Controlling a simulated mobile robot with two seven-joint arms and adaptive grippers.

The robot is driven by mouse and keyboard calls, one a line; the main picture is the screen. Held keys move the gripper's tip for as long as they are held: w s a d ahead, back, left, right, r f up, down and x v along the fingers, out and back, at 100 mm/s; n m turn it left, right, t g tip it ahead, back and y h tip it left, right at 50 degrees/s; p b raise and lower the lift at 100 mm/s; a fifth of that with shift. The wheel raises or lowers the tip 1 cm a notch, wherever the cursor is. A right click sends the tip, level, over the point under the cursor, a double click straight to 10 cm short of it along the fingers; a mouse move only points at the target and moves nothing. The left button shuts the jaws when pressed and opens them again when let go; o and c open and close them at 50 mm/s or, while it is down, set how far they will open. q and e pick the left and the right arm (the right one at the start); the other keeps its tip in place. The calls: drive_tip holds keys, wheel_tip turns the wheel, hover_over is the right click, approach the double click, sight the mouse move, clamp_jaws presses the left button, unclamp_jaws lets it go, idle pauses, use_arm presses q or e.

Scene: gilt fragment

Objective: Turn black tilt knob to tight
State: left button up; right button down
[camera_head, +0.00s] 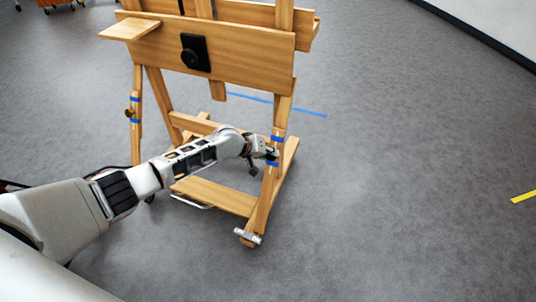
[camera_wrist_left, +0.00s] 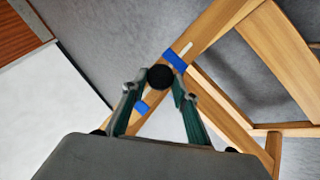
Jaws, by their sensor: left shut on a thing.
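A wooden easel (camera_head: 235,48) stands in front of me. The black tilt knob (camera_wrist_left: 160,77) shows in the left wrist view as a round black disc on a wooden strut of the easel, between two blue bands. My left gripper (camera_wrist_left: 160,84) has its green-grey fingers on either side of this knob and is shut on it. In the head view the left gripper (camera_head: 268,153) is at the easel's right leg, beside the blue bands, and it hides the knob there. How tight the knob is cannot be told. My right gripper is in neither view.
A black square plate with a knob (camera_head: 195,53) is on the easel's front board. A brass-coloured knob (camera_head: 130,113) is on its left strut. A wooden shelf (camera_head: 130,29) juts out at upper left. Grey floor (camera_head: 400,160) is free to the right, with a yellow strip (camera_head: 524,196).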

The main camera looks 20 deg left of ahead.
use_arm(q)
drive_tip(key=o, duration=1.1)
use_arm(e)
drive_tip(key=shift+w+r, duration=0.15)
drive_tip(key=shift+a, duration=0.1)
use_arm(q)
drive_tip(key=v, duration=1.2)
